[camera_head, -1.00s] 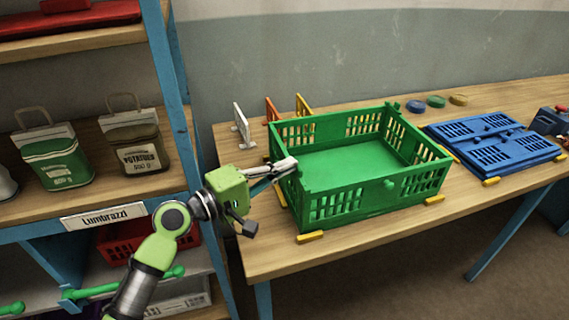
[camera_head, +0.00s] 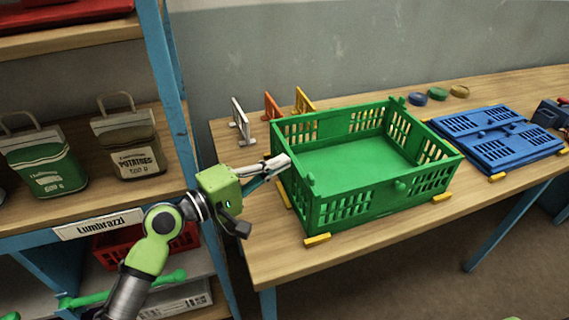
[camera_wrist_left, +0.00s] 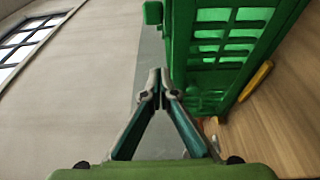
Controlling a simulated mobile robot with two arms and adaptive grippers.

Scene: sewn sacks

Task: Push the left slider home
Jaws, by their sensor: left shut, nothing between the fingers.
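A green slatted crate (camera_head: 365,158) stands open and empty on the wooden table. A small green knob (camera_head: 311,180) shows at its left end, another knob (camera_head: 400,186) on its front wall, and a tab (camera_head: 398,102) at its back. I cannot tell for sure which is the left slider or how far in it sits. My left gripper (camera_head: 286,161) is shut and empty at the crate's left end; I cannot tell if it touches. In the left wrist view its closed fingertips (camera_wrist_left: 160,78) are beside the crate wall (camera_wrist_left: 228,50), with a green knob (camera_wrist_left: 152,12) beyond them.
Yellow strips (camera_head: 317,239) lie around the crate's foot. White (camera_head: 240,120), orange (camera_head: 271,106) and yellow (camera_head: 303,100) stands are behind it. Blue folded crates (camera_head: 495,138) lie to the right. A shelf (camera_head: 165,90) with sacks (camera_head: 128,145) is on the left.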

